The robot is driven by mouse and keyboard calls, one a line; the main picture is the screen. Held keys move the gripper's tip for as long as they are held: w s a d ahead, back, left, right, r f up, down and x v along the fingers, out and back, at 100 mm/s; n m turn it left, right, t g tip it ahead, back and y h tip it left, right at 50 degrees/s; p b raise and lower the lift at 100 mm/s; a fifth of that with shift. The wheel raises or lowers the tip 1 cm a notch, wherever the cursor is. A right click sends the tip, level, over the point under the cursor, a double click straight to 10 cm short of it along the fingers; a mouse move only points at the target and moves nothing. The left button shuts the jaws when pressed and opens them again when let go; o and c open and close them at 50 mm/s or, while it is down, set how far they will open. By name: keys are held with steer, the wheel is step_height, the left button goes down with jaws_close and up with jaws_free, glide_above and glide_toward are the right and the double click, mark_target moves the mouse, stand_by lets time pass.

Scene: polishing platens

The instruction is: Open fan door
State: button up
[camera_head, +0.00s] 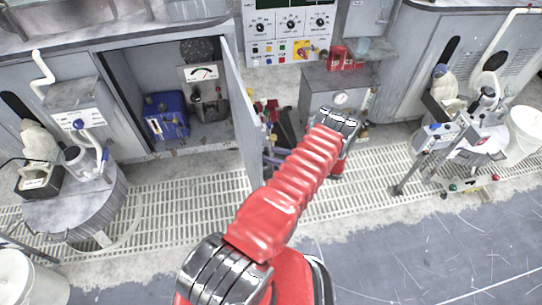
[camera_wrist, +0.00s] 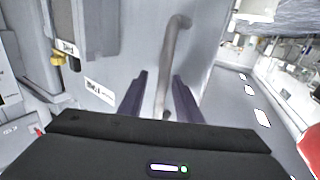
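A grey cabinet door (camera_head: 243,110) stands swung out from an open cabinet, seen nearly edge-on in the head view. In the wrist view a grey panel (camera_wrist: 135,35), which seems to be this door, carries a bent grey bar handle (camera_wrist: 172,65). My gripper (camera_wrist: 160,88) has its two dark purple fingers apart, with the handle's lower part between them and gaps showing on both sides. Whether a finger touches the handle I cannot tell.
The open cabinet holds a blue box (camera_head: 166,116) and a gauge (camera_head: 201,72). A control panel (camera_head: 290,30) stands behind, and a grey box (camera_head: 318,88) right of the door. Polishing machines stand left (camera_head: 75,205) and right (camera_head: 480,140). Floor grating (camera_head: 180,200) lies clear before the cabinet.

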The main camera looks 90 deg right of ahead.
steer(key=shift+s, duration=0.1)
steer(key=v, duration=1.3)
steer(key=shift+s, duration=0.3)
steer(key=shift+a, duration=0.1)
